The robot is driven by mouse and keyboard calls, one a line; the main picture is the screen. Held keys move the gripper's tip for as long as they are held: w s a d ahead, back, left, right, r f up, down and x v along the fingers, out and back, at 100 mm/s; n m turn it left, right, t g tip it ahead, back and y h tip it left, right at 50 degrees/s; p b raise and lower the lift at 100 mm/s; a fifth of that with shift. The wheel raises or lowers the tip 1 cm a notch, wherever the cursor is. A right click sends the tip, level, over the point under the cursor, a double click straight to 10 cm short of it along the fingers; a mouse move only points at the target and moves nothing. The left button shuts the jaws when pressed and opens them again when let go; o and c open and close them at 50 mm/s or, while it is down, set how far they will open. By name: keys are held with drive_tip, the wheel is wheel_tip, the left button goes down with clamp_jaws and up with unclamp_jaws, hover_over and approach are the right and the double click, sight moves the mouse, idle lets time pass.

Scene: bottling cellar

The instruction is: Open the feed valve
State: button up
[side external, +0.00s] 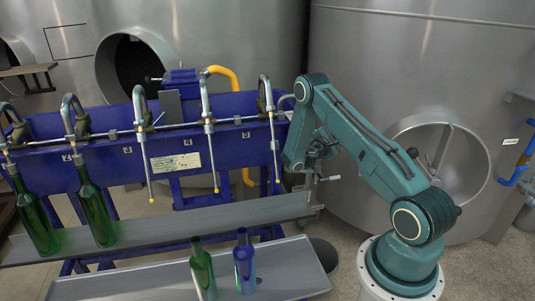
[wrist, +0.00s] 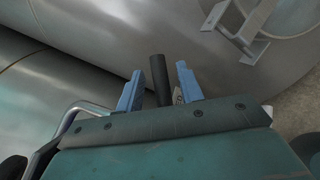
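In the wrist view, a dark, round-ended bar (wrist: 160,80), which looks like the grip of the valve lever, stands between the two blue fingers of my gripper (wrist: 158,88). The fingers are apart, with a visible gap on each side of the bar, so my gripper is open around it and not clamped. In the side view my wrist is at the right end of the blue filling machine (side external: 230,108). Small metal fittings (side external: 332,177) show just below it. The valve body is mostly hidden or too small to make out.
Filling spouts (side external: 206,110) hang along the machine. Green bottles (side external: 96,215) stand on the grey conveyor (side external: 160,228). Another green bottle (side external: 203,270) and a blue bottle (side external: 244,264) stand on the front tray (side external: 290,270). A big steel tank (side external: 400,60) rises close behind my arm.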

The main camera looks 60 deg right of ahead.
drive_tip(key=shift+s+f, duration=0.1)
drive_tip(key=shift+f, duration=0.05)
drive_tip(key=shift+s+d+f+m+y, duration=0.2)
drive_tip(key=shift+f+m+y, duration=0.4)
drive_tip(key=shift+m+y, duration=0.4)
drive_tip(key=a+r+m+t+y, duration=0.1)
drive_tip(key=a+r+m+y, duration=0.1)
drive_tip(key=a+r, duration=0.3)
drive_tip(key=a+r+m+t+y, duration=0.1)
drive_tip(key=a+r+m+y, duration=0.2)
drive_tip(key=a, duration=1)
drive_tip(key=a+r+m+t+y, duration=0.1)
drive_tip(key=a+r+m+y, duration=0.1)
drive_tip(key=a+r, duration=0.4)
drive_tip(key=shift+w+a+r+y, duration=0.35)
drive_tip(key=shift+a+y, duration=0.25)
drive_tip(key=shift+a, duration=1.45)
